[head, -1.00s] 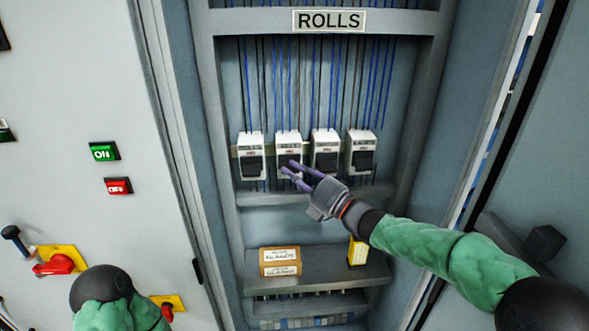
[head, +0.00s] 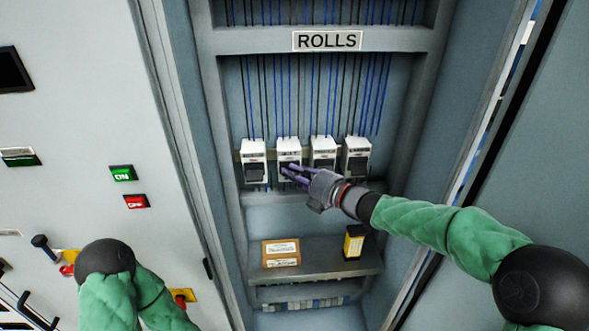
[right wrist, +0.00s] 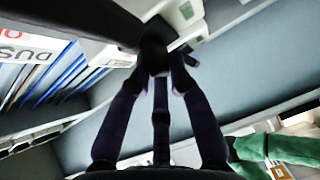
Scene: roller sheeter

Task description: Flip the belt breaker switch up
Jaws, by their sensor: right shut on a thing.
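A row of several white breakers with black switches stands on a rail in the open cabinet. Their labels are too small to read in the head view, so I cannot tell which is the belt breaker. My right gripper (head: 288,171) reaches in from the right to the second breaker from the left (head: 288,149). Its purple fingers are shut on that breaker's black switch, which they partly cover in the head view. In the right wrist view the fingers (right wrist: 158,75) close around the dark switch (right wrist: 154,45). My left gripper is not in view.
The first breaker (head: 253,155), third breaker (head: 323,150) and fourth breaker (head: 357,155) stand close by. A cardboard box (head: 281,252) and a yellow-black box (head: 354,242) lie on the shelf below. A ROLLS sign (head: 327,40) hangs above.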

